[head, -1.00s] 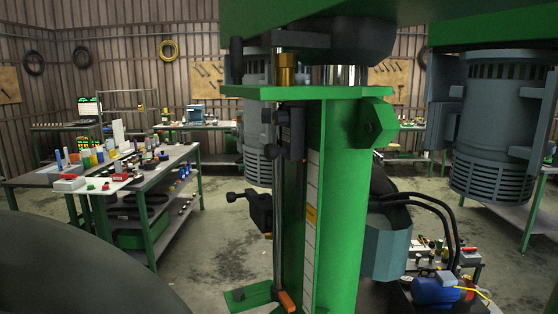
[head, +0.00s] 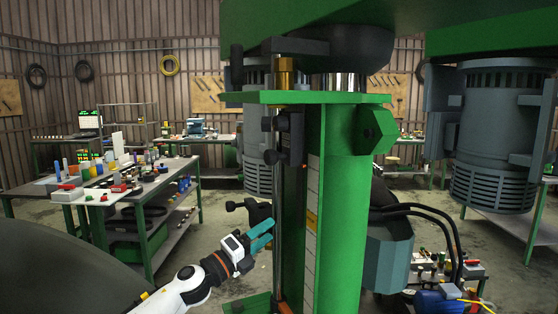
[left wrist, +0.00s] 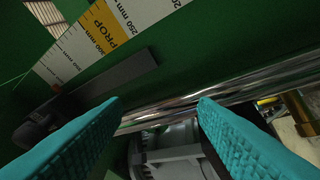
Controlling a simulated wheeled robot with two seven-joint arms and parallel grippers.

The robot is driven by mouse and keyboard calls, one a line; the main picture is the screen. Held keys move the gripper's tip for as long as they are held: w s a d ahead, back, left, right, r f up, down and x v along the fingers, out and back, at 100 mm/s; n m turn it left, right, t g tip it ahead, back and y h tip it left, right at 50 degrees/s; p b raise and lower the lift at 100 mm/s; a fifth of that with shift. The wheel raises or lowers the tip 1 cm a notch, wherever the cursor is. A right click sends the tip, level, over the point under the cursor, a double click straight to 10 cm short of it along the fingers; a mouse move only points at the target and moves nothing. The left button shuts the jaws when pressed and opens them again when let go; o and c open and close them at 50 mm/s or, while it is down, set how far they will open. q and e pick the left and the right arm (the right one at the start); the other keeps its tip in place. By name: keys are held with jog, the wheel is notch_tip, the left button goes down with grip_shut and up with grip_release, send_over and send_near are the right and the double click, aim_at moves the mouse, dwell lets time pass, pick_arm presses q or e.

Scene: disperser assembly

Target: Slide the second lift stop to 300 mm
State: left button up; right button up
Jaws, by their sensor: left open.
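The upright rod (head: 278,195) stands beside the green column (head: 340,200). An upper dark stop (head: 292,135) is on the rod below the top plate. A lower dark stop with knobs (head: 255,211) is on the rod about midway down. My left gripper (head: 268,235) is open just below and in front of the lower stop. In the left wrist view its teal fingers (left wrist: 160,105) are apart, and the shiny rod (left wrist: 230,95) crosses behind them. A dark bar (left wrist: 115,80) lies near the scale (left wrist: 75,55), which has a yellow PROP band (left wrist: 105,25). My right gripper is not in view.
Grey motor housings (head: 497,140) hang at the right. A blue-grey box with hoses (head: 388,255) is behind the column. A workbench with small parts (head: 150,180) stands at the left. The floor between bench and column is open.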

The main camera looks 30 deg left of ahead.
pick_arm(q)
notch_tip(320, 180, up, 12)
jog(key=s+a+m+g+h, duration=0.1)
jog(key=s+m+g+h, duration=0.3)
jog(key=m, duration=0.7)
jog(key=m+g, duration=0.2)
jog(key=m, duration=0.4)
send_near(279, 157)
jog(key=w+p, duration=0.1)
jog(key=w+d+p, duration=0.1)
jog(key=w+p, duration=0.2)
jog(key=p, duration=0.1)
jog(key=shift+w+d, duration=0.3)
jog(key=shift+d, duration=0.1)
jog(key=p+x, duration=0.2)
jog(key=x, duration=0.3)
jog(key=shift+w+f, duration=0.1)
jog(key=shift+f, duration=0.05)
jog(key=shift+w+d+f, duration=0.1)
jog(key=shift+w+d, duration=0.1)
jog(key=shift+w, duration=0.05)
jog(key=shift+c, duration=0.3)
